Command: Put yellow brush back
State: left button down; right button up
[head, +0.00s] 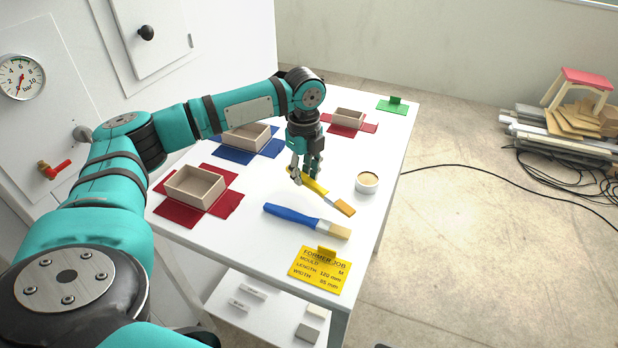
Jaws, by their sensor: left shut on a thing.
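The yellow brush (338,204) has a yellow handle and an orange-tan head. Its head points to the lower right, and its handle runs up into my left gripper (307,178). My left gripper is shut on the handle, low over the white table. I cannot tell whether the brush touches the table. A blue brush (290,214) with a pale head lies on the table just in front of it. A small white pot (367,183) with tan contents stands to the right of the gripper. My right gripper is not in view.
Open boxes on red (180,212), blue (233,155) and red (366,127) flat blanks stand left and behind. A yellow job card (320,270) lies at the front, a green card (392,105) at the back. The white table (255,240) ends just right of the pot.

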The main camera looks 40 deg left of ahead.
aim_at(309, 176)
pick_arm(q)
jog(key=shift+w+d, duration=0.45)
jog(key=shift+w, duration=0.05)
notch_tip(309, 176, down, 3)
jog(key=shift+a+f+p, duration=0.1)
jog(key=shift+p, duration=0.35)
jog(key=shift+f, duration=0.15)
jog(key=c, duration=1.1)
grip_release()
jog(key=shift+f, duration=0.1)
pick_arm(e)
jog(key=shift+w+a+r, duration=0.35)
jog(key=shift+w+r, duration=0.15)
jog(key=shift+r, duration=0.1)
pick_arm(q)
notch_tip(309, 176, up, 11)
jog(key=shift+b, duration=0.8)
jog(key=shift+r, duration=0.65)
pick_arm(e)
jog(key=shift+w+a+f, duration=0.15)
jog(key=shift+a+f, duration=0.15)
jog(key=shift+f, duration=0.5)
